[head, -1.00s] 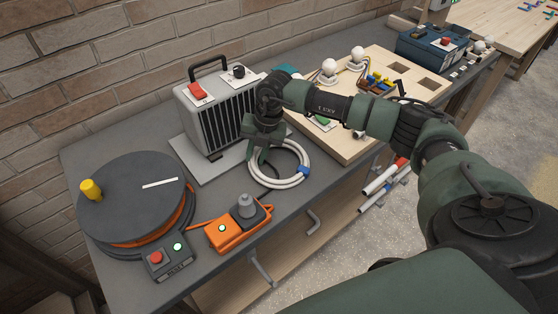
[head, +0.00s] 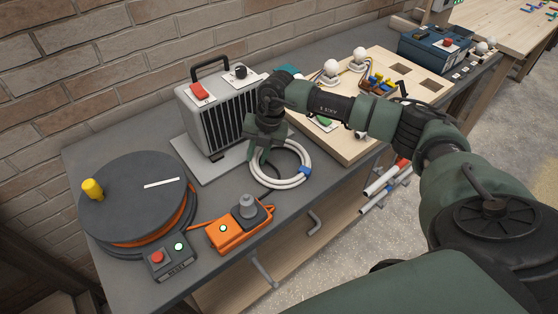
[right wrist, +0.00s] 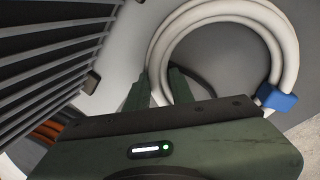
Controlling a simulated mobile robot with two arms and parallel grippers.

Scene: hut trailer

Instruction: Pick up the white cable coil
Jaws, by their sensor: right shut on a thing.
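The white cable coil (head: 290,182) is a ring of several loops with a blue clip (head: 305,170) on its right side. Whether the coil touches the bench is hard to tell. My left gripper is not in view.
A grey heater (head: 215,115) stands on a plate just behind the gripper. A cable reel (head: 130,200) and an orange switch box (head: 240,228) stand to the left. A wooden board (head: 350,140) with bulbs lies to the right.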

